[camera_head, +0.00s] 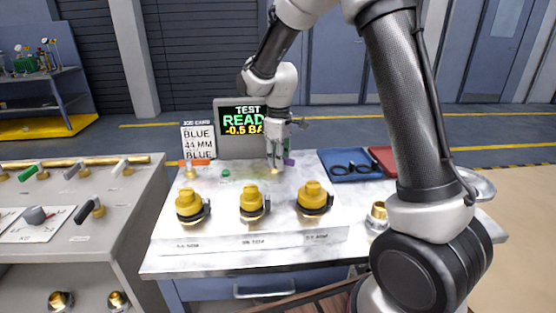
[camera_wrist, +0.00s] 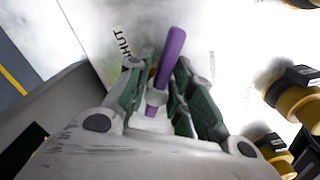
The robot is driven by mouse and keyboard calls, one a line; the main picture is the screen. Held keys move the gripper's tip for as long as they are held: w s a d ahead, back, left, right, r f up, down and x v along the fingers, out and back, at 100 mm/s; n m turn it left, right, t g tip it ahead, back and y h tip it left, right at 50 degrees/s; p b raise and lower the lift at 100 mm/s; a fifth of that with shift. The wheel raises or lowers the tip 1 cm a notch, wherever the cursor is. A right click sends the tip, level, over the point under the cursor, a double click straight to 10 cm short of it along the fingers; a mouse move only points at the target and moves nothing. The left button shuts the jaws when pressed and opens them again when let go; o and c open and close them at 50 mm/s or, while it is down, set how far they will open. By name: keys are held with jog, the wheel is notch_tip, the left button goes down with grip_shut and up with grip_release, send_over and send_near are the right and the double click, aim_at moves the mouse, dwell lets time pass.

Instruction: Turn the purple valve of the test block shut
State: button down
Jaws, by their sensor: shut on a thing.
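The purple valve's lever (camera_wrist: 171,58) lies between the green-padded fingers of my gripper (camera_wrist: 158,95) in the wrist view. My gripper is shut on it near its base, and the free end sticks out beyond the fingers, pointing up and slightly right. Printed letters reading "HUT" (camera_wrist: 122,42) are to the left of the lever, the rest hidden. In the head view my gripper (camera_head: 275,162) reaches down to the back of the test block (camera_head: 230,190), and only a bit of the purple lever (camera_head: 289,162) shows beside it.
Three yellow-capped fittings (camera_head: 251,199) line the block's front. An orange lever (camera_head: 194,162) is at its back left. The screen (camera_head: 243,122) reads TEST READY, with -0.5 below. A job card (camera_head: 199,142) stands beside it. Blue (camera_head: 351,177) and red trays (camera_head: 384,157) lie right.

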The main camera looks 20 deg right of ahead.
jog(key=n, duration=0.6)
jog(key=shift+w+d, duration=0.15)
jog(key=shift+w, duration=0.15)
jog(key=shift+n, duration=0.3)
jog(key=c, duration=1.5)
grip_release()
notch_tip(320, 180, up, 12)
